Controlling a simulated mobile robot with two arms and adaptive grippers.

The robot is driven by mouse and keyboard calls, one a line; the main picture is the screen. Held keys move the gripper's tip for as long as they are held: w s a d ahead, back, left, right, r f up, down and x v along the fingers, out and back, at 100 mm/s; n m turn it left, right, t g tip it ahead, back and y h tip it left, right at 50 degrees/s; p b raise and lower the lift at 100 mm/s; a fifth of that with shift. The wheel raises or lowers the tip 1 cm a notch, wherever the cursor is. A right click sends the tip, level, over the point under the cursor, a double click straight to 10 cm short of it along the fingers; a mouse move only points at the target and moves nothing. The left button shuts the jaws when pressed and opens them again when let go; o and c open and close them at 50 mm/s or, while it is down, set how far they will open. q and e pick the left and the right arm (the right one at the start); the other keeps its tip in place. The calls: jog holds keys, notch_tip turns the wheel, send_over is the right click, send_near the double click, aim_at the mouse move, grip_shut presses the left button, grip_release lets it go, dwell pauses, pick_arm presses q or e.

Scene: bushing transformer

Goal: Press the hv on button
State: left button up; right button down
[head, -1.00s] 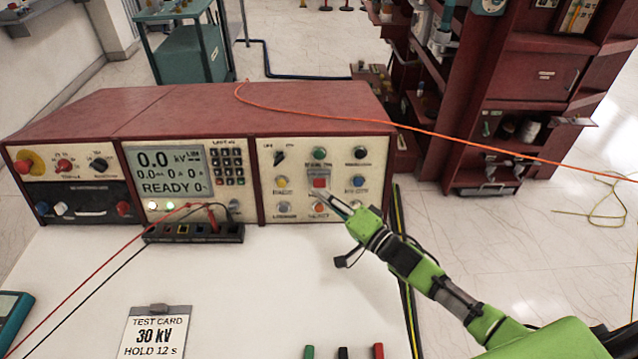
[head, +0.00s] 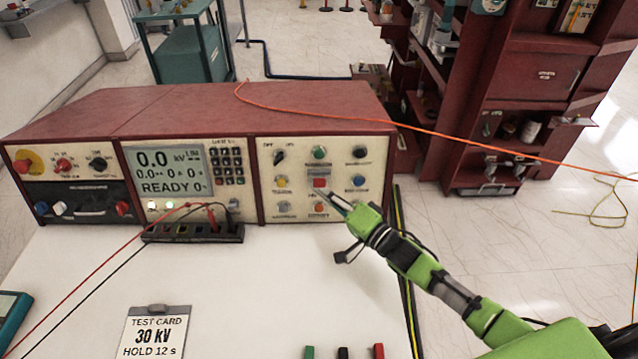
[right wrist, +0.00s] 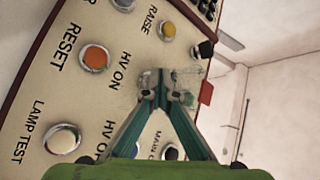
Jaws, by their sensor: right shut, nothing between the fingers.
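The red test console has a cream control panel (head: 340,155) at its right end. The guarded HV ON station (head: 320,183), with a red part and a clear cover, sits mid-panel. In the right wrist view the HV ON label (right wrist: 125,72) lies just left of my fingertips, and a clear guard (right wrist: 185,78) with a red tab (right wrist: 206,92) lies beside them. My right gripper (head: 334,197) is shut and empty, its tips close in front of this station. The fingers hide the button face; I cannot tell whether they touch it. My left gripper is out of view.
An orange RESET button (right wrist: 95,57) and a white LAMP TEST button (right wrist: 62,138) are close by. The display (head: 168,170) reads READY. A test card (head: 155,332) lies on the white table. An orange cable (head: 440,132) runs across behind the arm.

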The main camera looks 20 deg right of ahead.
jog(key=shift+w, duration=0.25)
dwell(0.5)
jog(key=shift+s+a+r+p, duration=0.1)
jog(key=shift+s+p, duration=0.25)
jog(key=shift+s, duration=0.1)
jog(key=shift+s+a+r+p, duration=0.1)
jog(key=shift+s+p, duration=0.2)
jog(key=shift+s, duration=0.15)
jog(key=shift+s+a+r+p, duration=0.2)
jog(key=shift+s+p, duration=0.45)
jog(key=shift+s, duration=0.1)
jog(key=shift+s+a+r+p, duration=0.25)
jog(key=shift+s+p, duration=0.35)
jog(key=shift+s, duration=0.2)
jog(key=shift+s+a+r+p, duration=0.15)
jog(key=shift+s+a+p, duration=0.05)
jog(key=shift+s+p, duration=0.5)
